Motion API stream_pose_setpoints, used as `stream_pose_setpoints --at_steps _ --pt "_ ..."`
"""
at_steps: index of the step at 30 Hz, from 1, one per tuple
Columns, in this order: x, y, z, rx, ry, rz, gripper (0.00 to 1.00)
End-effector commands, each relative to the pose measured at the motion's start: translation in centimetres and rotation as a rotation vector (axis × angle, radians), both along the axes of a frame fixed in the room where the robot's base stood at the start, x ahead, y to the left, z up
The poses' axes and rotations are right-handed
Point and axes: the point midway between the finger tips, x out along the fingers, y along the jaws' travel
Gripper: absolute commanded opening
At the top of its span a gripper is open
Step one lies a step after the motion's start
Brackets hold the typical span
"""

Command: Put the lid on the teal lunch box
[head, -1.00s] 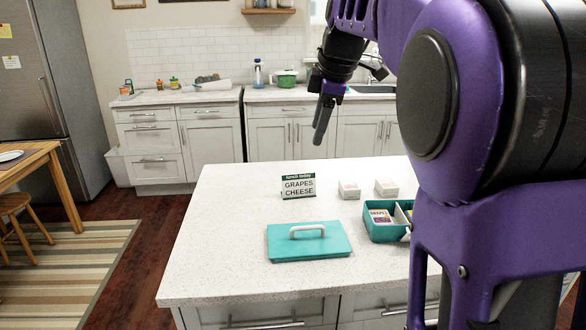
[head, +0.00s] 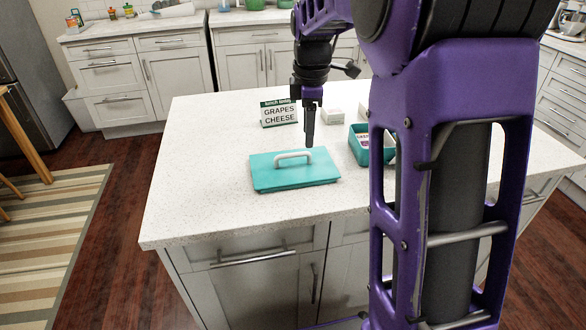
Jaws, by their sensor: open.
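The teal lid (head: 265,178) with a white handle (head: 293,156) lies flat on the island counter in the head view. The teal lunch box (head: 366,155) stands to the right of the lid, largely hidden behind my arm. Something is inside it, but I see only a little of it. My gripper (head: 310,142) points down just behind the right end of the lid's handle, between the sign and the box. It is open and holds nothing. I cannot tell how high it is above the counter.
A sign (head: 279,114) reading grapes and cheese stands behind the lid.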

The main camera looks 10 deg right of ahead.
Motion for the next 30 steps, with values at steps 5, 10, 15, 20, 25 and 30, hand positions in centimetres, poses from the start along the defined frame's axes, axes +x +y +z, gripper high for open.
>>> stream_pose_setpoints --at_steps 5,10,15,20,25,30 --pt "0.1 0.0 -1.1 0.000 -0.001 0.001 0.50" --pt "0.3 -0.1 -2.6 0.000 0.001 0.001 0.50" --pt "0.6 -0.3 -5.3 -0.001 0.002 0.002 0.50" --pt "0.7 -0.3 -6.2 0.001 -0.001 0.001 0.50" --pt "0.7 -0.3 -6.1 0.001 -0.002 0.001 0.46" --pt "0.7 -0.3 -6.1 0.001 -0.002 0.001 0.16"
